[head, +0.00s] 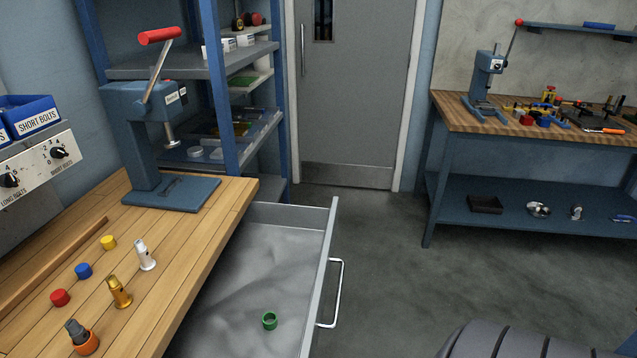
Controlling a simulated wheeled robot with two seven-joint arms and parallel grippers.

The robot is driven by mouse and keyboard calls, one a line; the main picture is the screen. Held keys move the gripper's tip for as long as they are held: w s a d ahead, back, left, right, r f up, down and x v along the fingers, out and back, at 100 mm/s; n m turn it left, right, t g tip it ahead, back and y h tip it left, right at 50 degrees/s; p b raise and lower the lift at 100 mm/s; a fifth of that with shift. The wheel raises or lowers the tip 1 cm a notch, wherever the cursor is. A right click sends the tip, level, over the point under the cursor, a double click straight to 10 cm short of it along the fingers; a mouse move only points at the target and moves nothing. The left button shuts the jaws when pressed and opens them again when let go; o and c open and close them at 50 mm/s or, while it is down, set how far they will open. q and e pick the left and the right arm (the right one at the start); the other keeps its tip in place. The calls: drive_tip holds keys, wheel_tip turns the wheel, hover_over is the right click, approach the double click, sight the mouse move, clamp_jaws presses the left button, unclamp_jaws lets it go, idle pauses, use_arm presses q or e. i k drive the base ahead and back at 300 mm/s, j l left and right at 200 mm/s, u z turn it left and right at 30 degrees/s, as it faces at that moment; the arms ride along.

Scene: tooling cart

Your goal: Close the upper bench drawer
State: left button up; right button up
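The upper bench drawer (272,258) is pulled far out from under the wooden bench top (190,250). Its grey front panel (322,262) faces right and carries a pale bar handle (340,292). A small green ring-shaped part (269,321) lies on the drawer floor. The drawer's near end is cut off by the bottom of the picture. Neither of my grippers is in view. A dark ribbed shape at the lower right looks like part of me, but I cannot tell which part.
A blue press (150,130) stands on the bench, with several caps and fittings nearer me. Blue shelving (222,100) stands behind. A second workbench (540,124) is at the right, a grey door (352,100) at the back. The floor (385,280) right of the drawer is clear.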

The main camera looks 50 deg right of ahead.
sight(277, 259)
drive_tip(key=l+z, duration=0.1)
drive_tip(key=z, duration=1.4)
drive_tip(key=k+l, duration=0.05)
drive_tip(key=l, duration=0.05)
